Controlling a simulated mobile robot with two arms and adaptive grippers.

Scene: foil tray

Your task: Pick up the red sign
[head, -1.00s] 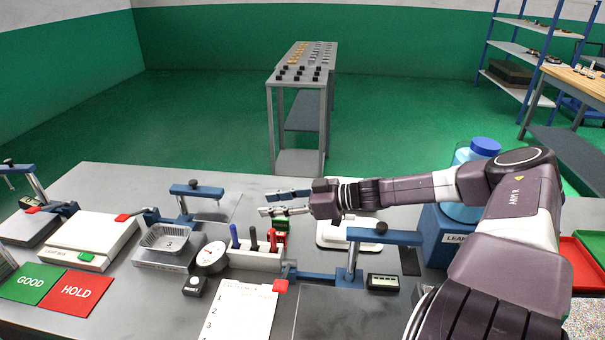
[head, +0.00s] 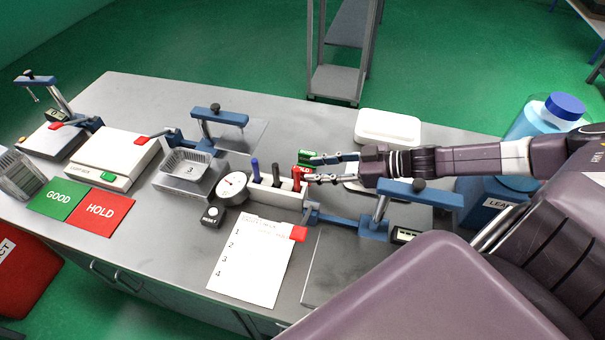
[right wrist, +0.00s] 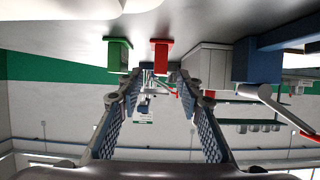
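The small red sign (head: 298,182) stands on the grey bench at the right end of the white pen holder, beside a similar green sign (head: 307,156). My right gripper (head: 309,168) reaches in from the right and is open, with its fingertips at the red sign and partly covering it. In the right wrist view, which is upside down, the red sign (right wrist: 160,52) lies just ahead of the gap between the two spread fingers (right wrist: 160,82). The green sign (right wrist: 118,52) is outside that gap, to the left. Contact cannot be told. My left gripper is not in view.
The white holder (head: 276,195) with pens stands close on the left. A blue clamp stand (head: 376,222) is near, below my right arm. A white case (head: 388,127) lies behind. A checklist sheet (head: 250,262) and a red HOLD mat (head: 100,211) lie flat.

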